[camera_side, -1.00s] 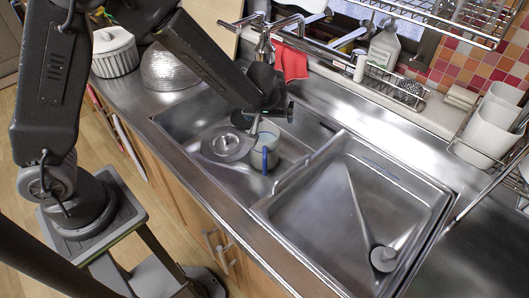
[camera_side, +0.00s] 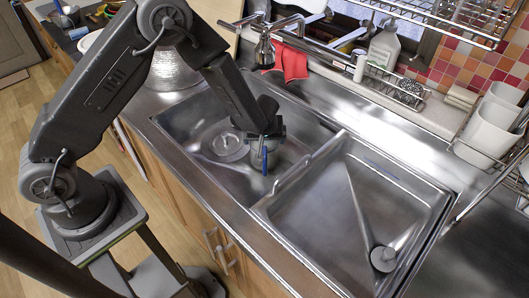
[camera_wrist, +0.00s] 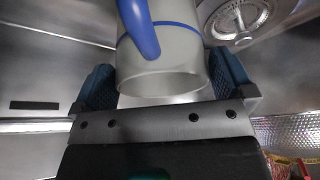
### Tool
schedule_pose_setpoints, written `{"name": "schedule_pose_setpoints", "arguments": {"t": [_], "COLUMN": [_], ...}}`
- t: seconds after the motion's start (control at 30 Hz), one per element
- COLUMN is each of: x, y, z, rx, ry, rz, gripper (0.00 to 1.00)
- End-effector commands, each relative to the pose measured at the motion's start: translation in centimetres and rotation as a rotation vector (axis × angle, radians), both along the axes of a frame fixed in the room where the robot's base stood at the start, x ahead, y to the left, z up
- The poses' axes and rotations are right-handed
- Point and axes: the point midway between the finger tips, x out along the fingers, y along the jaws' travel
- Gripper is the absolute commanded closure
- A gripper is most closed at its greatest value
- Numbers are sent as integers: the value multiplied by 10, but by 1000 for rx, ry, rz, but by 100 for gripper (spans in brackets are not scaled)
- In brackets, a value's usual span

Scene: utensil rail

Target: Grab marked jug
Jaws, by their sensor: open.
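The jug (camera_wrist: 175,72) is pale grey and translucent, with a blue handle (camera_wrist: 140,28) and a blue line around it. It stands in the left sink basin (camera_side: 185,122). In the side view only its blue handle (camera_side: 265,160) shows clearly; my gripper (camera_side: 264,133) hides most of the body. In the wrist view my gripper (camera_wrist: 162,82) is open, with one dark blue finger pad on each side of the jug's rim. A narrow gap shows at the left pad; contact at the right pad cannot be told.
The round drain strainer (camera_side: 228,146) lies left of the jug. The basin divider (camera_side: 305,162) is close on the right. The tap (camera_side: 264,50) and a red cloth (camera_side: 290,62) are behind.

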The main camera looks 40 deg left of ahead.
Motion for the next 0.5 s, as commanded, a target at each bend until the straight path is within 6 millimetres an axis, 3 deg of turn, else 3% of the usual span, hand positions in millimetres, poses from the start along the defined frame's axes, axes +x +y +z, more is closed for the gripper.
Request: {"name": "schedule_pose_setpoints", "arguments": {"t": [0.2,0.43,0.5], "x": [7,7,7], "y": [7,7,7], "z": [-21,-22,-22], "rx": [-1,-2,-2], "ry": [-1,-2,-2], "rz": [0,0,0], "gripper": [0,0,6]}}
